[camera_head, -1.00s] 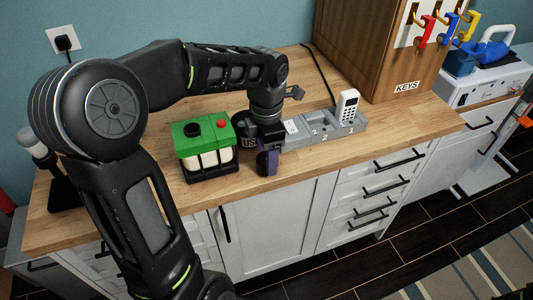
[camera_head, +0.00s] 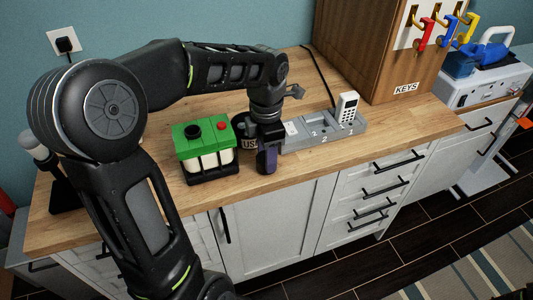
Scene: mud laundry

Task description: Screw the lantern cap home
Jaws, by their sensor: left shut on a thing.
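The lantern appears to be the boxy thing with a green top (camera_head: 205,138), pale upright sides and a black base, upright on the wooden counter. A round black cap-like knob (camera_head: 193,131) and a red button are on its top; I cannot tell how tightly the knob sits. My left gripper (camera_head: 267,160) points down just right of the green-topped thing, near the counter's front edge. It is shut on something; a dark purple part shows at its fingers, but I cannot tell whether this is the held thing. My right gripper is not in view.
A grey numbered tray (camera_head: 325,134) with a white keypad-like device (camera_head: 347,106) lies right of the gripper. A dark part lettered "US" is partly hidden behind the gripper. A wooden KEYS cabinet (camera_head: 365,50) stands behind. The counter's right end (camera_head: 435,115) is clear.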

